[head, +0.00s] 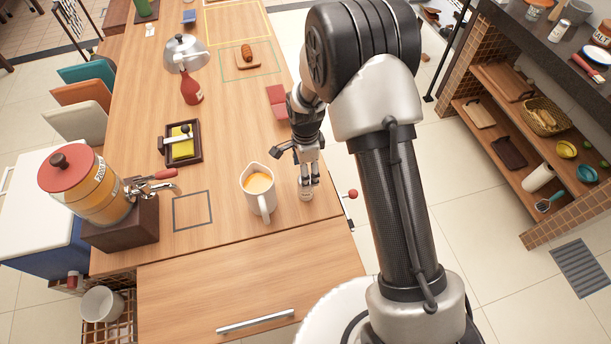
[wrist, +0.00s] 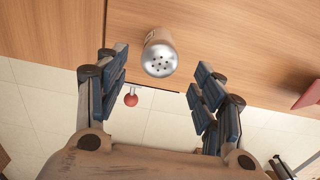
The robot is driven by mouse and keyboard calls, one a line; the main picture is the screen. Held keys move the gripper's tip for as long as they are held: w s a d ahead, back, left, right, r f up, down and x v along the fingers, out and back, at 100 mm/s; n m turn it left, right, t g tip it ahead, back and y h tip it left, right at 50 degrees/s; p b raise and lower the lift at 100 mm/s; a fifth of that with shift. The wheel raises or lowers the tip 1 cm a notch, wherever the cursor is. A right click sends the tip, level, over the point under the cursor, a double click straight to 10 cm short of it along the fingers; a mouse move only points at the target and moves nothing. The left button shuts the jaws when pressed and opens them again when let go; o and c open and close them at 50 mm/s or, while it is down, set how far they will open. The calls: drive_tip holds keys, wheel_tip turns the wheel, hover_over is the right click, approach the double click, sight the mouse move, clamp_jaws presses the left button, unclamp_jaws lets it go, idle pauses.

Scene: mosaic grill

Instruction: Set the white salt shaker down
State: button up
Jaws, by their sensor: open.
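The white salt shaker (head: 306,190) stands upright on the wooden counter near its right edge, just right of the white pitcher. In the wrist view its silver holed cap (wrist: 159,59) shows from above, beyond and between the fingers, apart from both. My gripper (head: 307,165) is open and empty, just above and around the shaker in the head view. In the wrist view my gripper (wrist: 158,88) has its padded fingers spread wide.
A white pitcher (head: 261,201) of orange liquid stands close to the shaker's left. A red knob (head: 352,193) sticks out at the counter's edge.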

drive_tip(key=shift+r, duration=1.6)
drive_tip(key=s+d+r+n+t, duration=0.1)
drive_tip(key=s+d+r+n, duration=0.15)
drive_tip(key=r, duration=0.45)
drive_tip(key=s+d+r+n, duration=0.1)
drive_tip(key=s+r+n, duration=0.15)
drive_tip(key=r, duration=0.45)
drive_tip(key=s+d+r+n+t, duration=0.1)
drive_tip(key=s+d+r+n, duration=0.15)
drive_tip(key=r, duration=0.45)
drive_tip(key=s+d+r+n+t, duration=0.1)
drive_tip(key=s+r+n, duration=0.3)
drive_tip(key=s, duration=0.5)
drive_tip(key=s+d+r+n+t, duration=0.1)
drive_tip(key=s+d+r+n, duration=0.2)
drive_tip(key=s, duration=0.7)
drive_tip(key=shift+d+r+n+t, duration=0.2)
drive_tip(key=shift+r+n+t, duration=0.1)
drive_tip(key=shift+r+n, duration=0.45)
